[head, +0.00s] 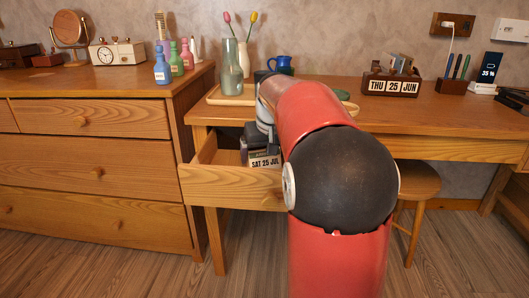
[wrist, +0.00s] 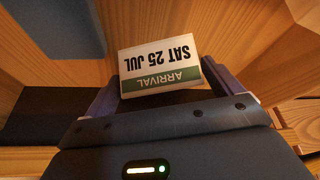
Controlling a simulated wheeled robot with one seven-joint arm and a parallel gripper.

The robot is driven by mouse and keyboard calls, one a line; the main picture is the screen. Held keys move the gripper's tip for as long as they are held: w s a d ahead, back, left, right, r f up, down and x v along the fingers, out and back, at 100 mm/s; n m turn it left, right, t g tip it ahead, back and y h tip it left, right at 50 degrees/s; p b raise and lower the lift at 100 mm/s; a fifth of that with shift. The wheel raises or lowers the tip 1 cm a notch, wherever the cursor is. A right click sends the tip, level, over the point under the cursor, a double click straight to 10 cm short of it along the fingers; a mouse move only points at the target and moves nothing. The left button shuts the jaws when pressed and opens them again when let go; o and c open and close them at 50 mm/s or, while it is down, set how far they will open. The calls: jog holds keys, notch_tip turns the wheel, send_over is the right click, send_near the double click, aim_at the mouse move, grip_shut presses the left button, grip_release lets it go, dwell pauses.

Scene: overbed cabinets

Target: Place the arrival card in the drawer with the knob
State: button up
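The arrival card (wrist: 160,62), white with a green band and the text "SAT 25 JUL", sits between the two fingers of my gripper (wrist: 163,78) in the wrist view. Both fingers touch its side edges, and it appears gripped and slightly tilted. In the head view the card (head: 265,161) is inside the pulled-out desk drawer (head: 232,188), behind its front panel. My gripper (head: 258,143) is over that drawer and partly hidden by my arm. I see no knob on the visible part of this drawer's front; my arm covers its right end.
The dresser (head: 95,165) at the left has closed drawers with round knobs. The desk top holds a tray (head: 232,97) with vases, a wooden box (head: 392,83) reading "THU 25 JUN" and a pen holder (head: 453,85). A stool (head: 415,182) stands under the desk.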

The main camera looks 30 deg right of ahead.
jog(key=shift+o, duration=0.7)
jog(key=shift+s+r, duration=0.1)
jog(key=shift+r, duration=0.5)
jog(key=d+p+v, duration=0.1)
jog(key=p+v, duration=0.1)
jog(key=v, duration=0.9)
jog(key=shift+a, duration=0.5)
jog(key=shift+s, duration=0.15)
jog(key=s+a+f+n+p, duration=0.15)
jog(key=s+a+p, duration=0.25)
jog(key=s+a, duration=0.8)
jog(key=s+a+f+t+y+p, duration=0.1)
jog(key=s+a+f, duration=0.4)
jog(key=s+f, duration=0.3)
jog(key=s+n, duration=0.1)
jog(key=s, duration=0.2)
jog(key=shift+f, duration=0.25)
jog(key=shift+s, duration=0.15)
